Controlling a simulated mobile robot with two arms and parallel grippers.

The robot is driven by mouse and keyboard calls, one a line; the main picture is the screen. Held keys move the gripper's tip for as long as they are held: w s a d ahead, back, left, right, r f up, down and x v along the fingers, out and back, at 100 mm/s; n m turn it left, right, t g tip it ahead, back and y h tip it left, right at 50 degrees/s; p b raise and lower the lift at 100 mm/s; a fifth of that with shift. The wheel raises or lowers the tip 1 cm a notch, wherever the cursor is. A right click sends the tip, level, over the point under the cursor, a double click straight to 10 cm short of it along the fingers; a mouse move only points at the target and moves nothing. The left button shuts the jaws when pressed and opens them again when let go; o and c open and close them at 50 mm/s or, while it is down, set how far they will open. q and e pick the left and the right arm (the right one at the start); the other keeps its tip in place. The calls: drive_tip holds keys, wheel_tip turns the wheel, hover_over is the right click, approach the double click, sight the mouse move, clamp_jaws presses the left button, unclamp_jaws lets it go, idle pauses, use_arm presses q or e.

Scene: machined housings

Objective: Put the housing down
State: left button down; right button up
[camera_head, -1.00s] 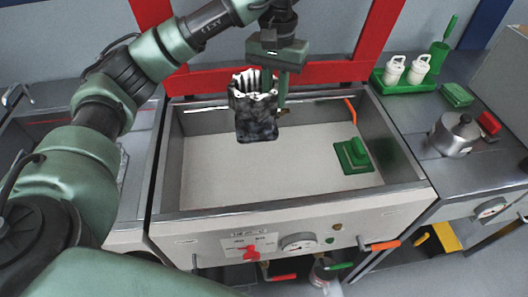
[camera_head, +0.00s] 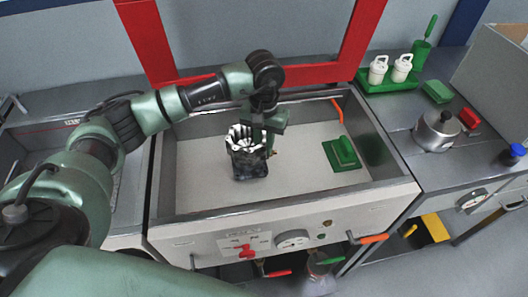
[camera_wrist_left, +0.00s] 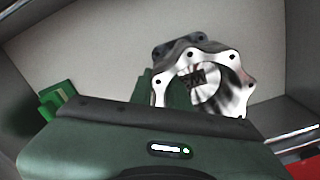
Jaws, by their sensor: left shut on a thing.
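The housing (camera_head: 249,163) is a dark, mottled block with a bright machined, scalloped flange on top. My left gripper (camera_head: 266,146) is shut on it at its right side, inside the large grey basin (camera_head: 200,190). In the left wrist view the housing (camera_wrist_left: 205,80) shows its shiny bolt-hole flange and round bore just beyond the green gripper body. The fingertips are mostly hidden there. The housing looks upright, low over the pale basin floor; I cannot tell whether it touches the floor. My right gripper is not in view.
A green scraper-like block (camera_head: 341,153) lies in the basin's right part; the floor on the left is clear. On the right counter stand a green tray (camera_head: 391,82) with white containers, a metal pot (camera_head: 437,131) and a green sponge-like block (camera_head: 438,92). A red frame (camera_head: 310,72) stands behind.

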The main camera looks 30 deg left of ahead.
sight(264, 155)
use_arm(q)
drive_tip(key=shift+f, duration=0.15)
wheel_tip(264, 155, down, 3)
drive_tip(key=shift+f+p, duration=0.1)
drive_tip(key=shift+p, duration=0.35)
drive_tip(key=shift+f, duration=0.3)
drive_tip(key=shift+w, duration=0.1)
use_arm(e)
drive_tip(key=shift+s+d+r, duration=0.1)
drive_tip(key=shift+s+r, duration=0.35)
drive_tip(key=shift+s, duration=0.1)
use_arm(q)
drive_tip(key=shift+f, duration=0.15)
drive_tip(key=c, duration=1.3)
unclamp_jaws()
drive_tip(key=shift+c, duration=0.2)
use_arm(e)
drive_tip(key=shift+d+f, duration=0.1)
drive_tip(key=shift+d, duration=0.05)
